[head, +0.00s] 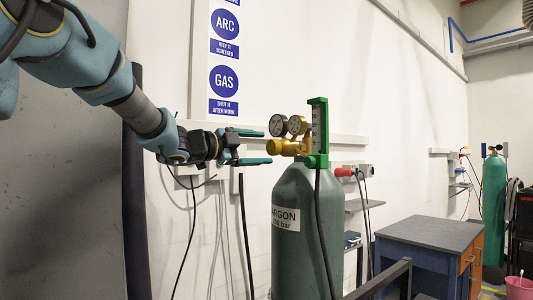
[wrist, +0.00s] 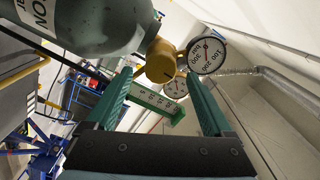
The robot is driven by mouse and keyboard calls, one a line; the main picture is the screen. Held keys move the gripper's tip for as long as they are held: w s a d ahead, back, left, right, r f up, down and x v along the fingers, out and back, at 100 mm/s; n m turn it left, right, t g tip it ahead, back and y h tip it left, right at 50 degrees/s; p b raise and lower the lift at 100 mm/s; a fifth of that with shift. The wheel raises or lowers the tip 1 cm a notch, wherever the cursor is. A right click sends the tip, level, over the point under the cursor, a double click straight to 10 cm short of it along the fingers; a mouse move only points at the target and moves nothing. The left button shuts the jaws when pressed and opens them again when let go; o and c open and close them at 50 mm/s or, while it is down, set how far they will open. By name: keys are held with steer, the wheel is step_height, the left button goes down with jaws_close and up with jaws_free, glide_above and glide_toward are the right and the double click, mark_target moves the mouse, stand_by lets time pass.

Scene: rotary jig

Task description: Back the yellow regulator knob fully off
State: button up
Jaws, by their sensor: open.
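The yellow regulator knob (head: 274,147) sticks out to the left of the brass regulator on the green argon cylinder (head: 293,245). My gripper (head: 263,147) is open, its two green fingers pointing right at the knob, one above and one below its level. In the wrist view the knob (wrist: 160,62) shows just beyond and between the open fingertips (wrist: 160,76). I see no contact with it. Two round gauges (head: 287,125) sit above the regulator; one large gauge (wrist: 206,53) is close to the right finger in the wrist view.
A green flowmeter (head: 318,135) stands right of the gauges, with a black hose running down the cylinder. A blue cabinet (head: 425,245) is at the right. A wall rail and hanging cables are behind my gripper. The space left of the cylinder is clear.

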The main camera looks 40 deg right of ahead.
steer(key=a+b, duration=0.2)
steer(key=a, duration=0.6)
steer(key=shift+w, duration=0.15)
